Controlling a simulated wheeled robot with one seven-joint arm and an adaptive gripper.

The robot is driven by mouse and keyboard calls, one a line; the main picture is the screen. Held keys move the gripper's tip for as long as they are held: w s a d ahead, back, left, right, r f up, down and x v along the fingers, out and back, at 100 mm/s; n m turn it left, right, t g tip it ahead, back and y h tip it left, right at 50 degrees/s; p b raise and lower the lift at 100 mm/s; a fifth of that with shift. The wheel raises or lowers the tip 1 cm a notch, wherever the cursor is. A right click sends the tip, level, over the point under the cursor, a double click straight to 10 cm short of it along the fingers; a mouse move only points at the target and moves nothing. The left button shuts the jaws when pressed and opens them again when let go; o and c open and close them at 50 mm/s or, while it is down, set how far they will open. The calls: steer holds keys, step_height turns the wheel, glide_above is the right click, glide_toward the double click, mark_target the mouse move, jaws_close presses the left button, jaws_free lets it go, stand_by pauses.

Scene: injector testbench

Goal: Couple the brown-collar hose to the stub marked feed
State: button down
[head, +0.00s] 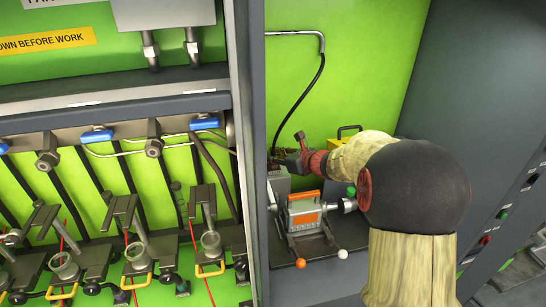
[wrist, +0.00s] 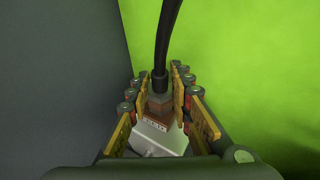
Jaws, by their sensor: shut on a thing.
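The black hose (head: 302,98) hangs from a grey pipe and runs down to my gripper (head: 285,155) in the right bay. In the wrist view the hose (wrist: 167,45) ends in a brown collar (wrist: 158,104), upright between the fingers of my gripper (wrist: 160,100), which is shut on it. Directly under the collar is a pale grey block (wrist: 160,137) with a small label too small to read. The stub is hidden under the collar, so I cannot tell whether the collar is seated on it. In the head view the block (head: 279,180) shows just below my gripper.
An orange-and-grey fixture (head: 304,213) with white- and orange-tipped levers stands in front of the block. A yellow case (head: 346,139) is behind my arm. A dark wall rises close on the left; the green back panel (head: 355,50) is clear higher up.

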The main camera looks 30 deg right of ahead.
steer(key=shift+r, duration=0.1)
steer(key=c, duration=1.5)
jaws_free()
steer(key=shift+s, duration=0.1)
steer(key=v, duration=1.1)
steer(key=shift+s, duration=0.4)
steer(key=shift+d, duration=0.15)
